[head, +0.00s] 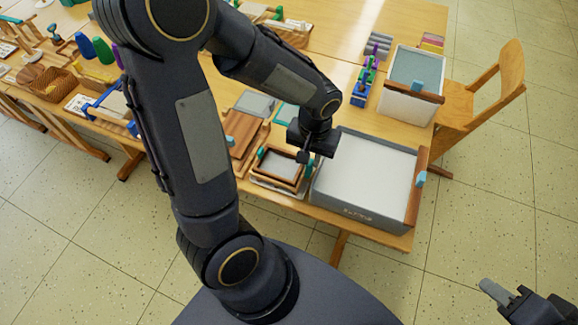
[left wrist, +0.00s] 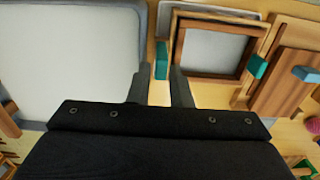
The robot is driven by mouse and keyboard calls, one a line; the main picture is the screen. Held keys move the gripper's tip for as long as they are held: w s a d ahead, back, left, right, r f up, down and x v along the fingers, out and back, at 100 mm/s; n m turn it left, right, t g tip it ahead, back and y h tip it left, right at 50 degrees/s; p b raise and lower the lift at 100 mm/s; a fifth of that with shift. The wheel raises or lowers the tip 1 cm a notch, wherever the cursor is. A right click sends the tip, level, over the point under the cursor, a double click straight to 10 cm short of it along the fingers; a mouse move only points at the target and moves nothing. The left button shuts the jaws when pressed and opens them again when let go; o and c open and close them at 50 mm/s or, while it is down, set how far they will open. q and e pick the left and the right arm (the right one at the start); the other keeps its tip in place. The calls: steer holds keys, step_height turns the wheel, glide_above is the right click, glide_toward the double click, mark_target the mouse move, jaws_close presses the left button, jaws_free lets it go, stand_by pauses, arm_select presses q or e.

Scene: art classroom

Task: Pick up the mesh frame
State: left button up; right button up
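The mesh frame (head: 279,165) is a small brown wooden frame around a pale grey panel, with teal tabs on its sides. It lies near the table's front edge, left of a large white-floored tray. It also shows in the left wrist view (left wrist: 212,52), right of centre. My left gripper (head: 308,160) is over the frame's right side. In the left wrist view its two fingers (left wrist: 160,88) are apart, with the frame's near teal tab between and beyond them; contact cannot be told. My right gripper (head: 497,292) is at the bottom right, away from the table, partly cut off.
The large grey-walled tray (head: 366,212) stands close to the frame's right. A brown wooden board (head: 243,134) lies to its left. A second bin (head: 405,105) and a wooden chair (head: 490,95) are behind right. My left arm hides part of the table.

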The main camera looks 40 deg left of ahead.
arm_select(q)
step_height(320, 180, down, 4)
steer(key=shift+r, duration=0.25)
jaws_close()
steer(key=shift+r, duration=0.15)
